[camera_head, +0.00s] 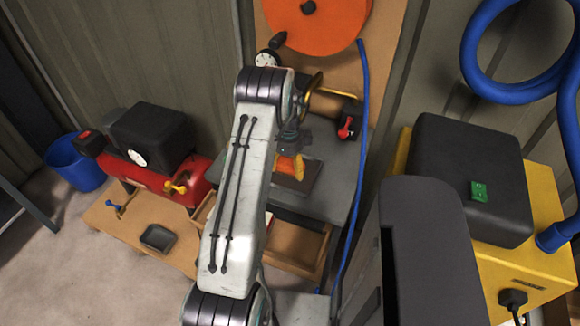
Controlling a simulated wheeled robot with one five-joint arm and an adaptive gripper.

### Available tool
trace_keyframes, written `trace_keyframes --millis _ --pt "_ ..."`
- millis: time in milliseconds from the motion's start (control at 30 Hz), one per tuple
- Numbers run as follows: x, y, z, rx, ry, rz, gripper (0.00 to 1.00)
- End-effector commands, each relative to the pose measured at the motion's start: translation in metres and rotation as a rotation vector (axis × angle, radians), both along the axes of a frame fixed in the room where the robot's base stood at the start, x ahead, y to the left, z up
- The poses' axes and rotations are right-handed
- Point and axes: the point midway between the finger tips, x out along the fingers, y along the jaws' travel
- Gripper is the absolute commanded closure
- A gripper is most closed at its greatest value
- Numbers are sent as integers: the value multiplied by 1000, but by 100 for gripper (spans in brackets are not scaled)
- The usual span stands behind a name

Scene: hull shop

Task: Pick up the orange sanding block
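An orange block (286,165), which looks like the sanding block, is over a dark brown board (308,180) on the grey bench (337,180). My arm crosses the middle of the view and hides part of the bench. My gripper (289,150) is small and dark at the arm's far end, just above or at the orange block. Its fingers are too small and partly hidden, so I cannot tell whether they are open or shut, or whether they touch the block.
A red compressor (160,180) stands on a wooden platform left of my arm, with a small grey tray (157,238) nearby. A yellow machine (535,255) stands at right. A blue hose (356,170) hangs along the bench's right side. An orange disc (315,22) is behind.

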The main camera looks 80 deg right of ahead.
Motion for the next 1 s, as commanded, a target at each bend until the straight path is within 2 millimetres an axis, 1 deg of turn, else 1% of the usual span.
trace_keyframes --millis 33,300,367,400,633,767,867,1000 --pt "0 0 0 0 0 0 30" --pt "0 0 0 0 0 0 55" --pt "0 0 0 -1 0 0 60" --pt "0 0 0 -1 0 0 61" --pt "0 0 1 -1 0 0 61" --pt "0 -1 5 -1 0 0 61" --pt "0 -1 12 -4 0 0 61" --pt "0 -2 30 -6 0 0 61"
